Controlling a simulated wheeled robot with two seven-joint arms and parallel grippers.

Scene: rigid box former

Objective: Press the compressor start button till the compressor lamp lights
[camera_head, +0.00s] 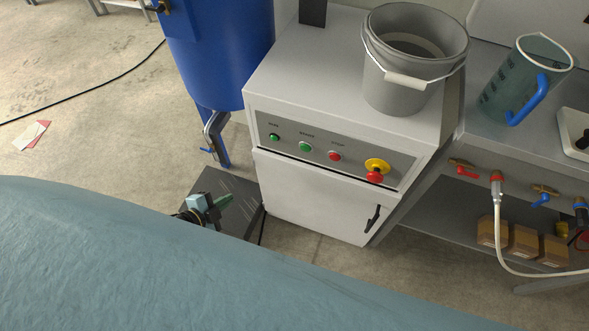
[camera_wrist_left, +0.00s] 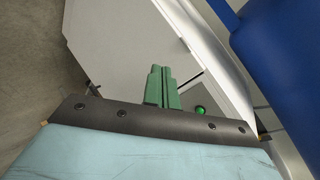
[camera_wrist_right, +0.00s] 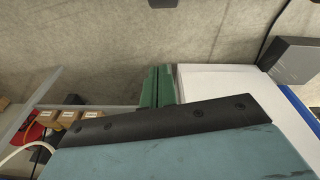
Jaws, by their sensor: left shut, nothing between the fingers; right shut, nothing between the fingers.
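The white compressor cabinet (camera_head: 315,195) has a grey front panel. On it, from left, are a small green round fitting (camera_head: 274,137), a green button (camera_head: 305,147), a red button (camera_head: 335,156) and a red emergency knob (camera_head: 376,176) on yellow. The labels are too small to read surely; I cannot tell whether a lamp is lit. My left gripper (camera_head: 226,200) is shut and empty, left of the cabinet front, below the panel and apart from it. In the left wrist view a green round fitting (camera_wrist_left: 201,111) shows right of its fingers. My right gripper (camera_wrist_right: 158,86) is shut and empty, outside the head view.
A grey bucket (camera_head: 398,95) stands on the cabinet. At right, a bench holds a clear jug (camera_head: 508,85), with valves, a hose and boxes (camera_head: 525,240) below. Floor before the cabinet is clear.

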